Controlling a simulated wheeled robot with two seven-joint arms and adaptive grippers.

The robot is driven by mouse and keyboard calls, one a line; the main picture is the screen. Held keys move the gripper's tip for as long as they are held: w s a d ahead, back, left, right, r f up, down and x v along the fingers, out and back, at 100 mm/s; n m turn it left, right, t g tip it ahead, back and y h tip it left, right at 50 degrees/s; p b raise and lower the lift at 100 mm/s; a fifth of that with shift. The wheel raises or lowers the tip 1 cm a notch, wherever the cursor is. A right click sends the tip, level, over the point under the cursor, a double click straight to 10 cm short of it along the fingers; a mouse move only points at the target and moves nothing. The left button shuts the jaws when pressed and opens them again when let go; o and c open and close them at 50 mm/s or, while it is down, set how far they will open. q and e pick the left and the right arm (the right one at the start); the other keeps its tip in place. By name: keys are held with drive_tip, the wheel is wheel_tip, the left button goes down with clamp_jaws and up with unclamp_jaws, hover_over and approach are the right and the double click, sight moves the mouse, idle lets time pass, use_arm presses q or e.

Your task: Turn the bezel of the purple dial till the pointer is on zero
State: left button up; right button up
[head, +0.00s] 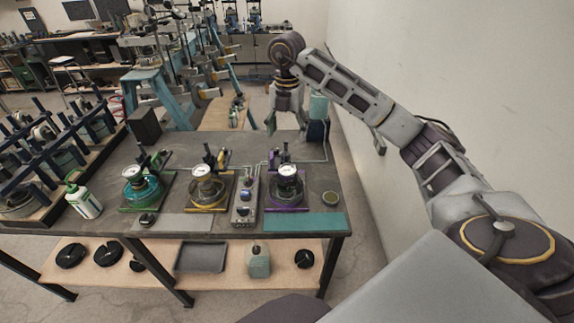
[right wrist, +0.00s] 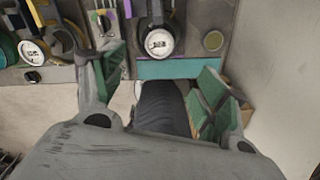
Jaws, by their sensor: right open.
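The purple dial (head: 287,171) has a white round face and sits on a purple-edged stand near the right part of the workbench. In the right wrist view its face (right wrist: 158,42) shows beyond the fingers, near the top middle; the pointer is too small to read. My left gripper is not in view.
A green dial (head: 142,172) and a yellow dial (head: 208,172) stand to the left. A grey control box (head: 245,201) is beside the purple stand. A teal mat (head: 304,222) lies in front, a small round dish (head: 330,198) to the right. A wall bounds the right side.

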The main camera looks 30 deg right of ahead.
drive_tip(key=shift+f, duration=0.3)
hover_over(287, 169)
drive_tip(key=shift+f+b, duration=0.4)
drive_tip(key=shift+f, duration=2.25)
drive_tip(key=shift+f+p, duration=0.6)
drive_tip(key=shift+f, duration=3.35)
drive_tip(key=c, duration=1)
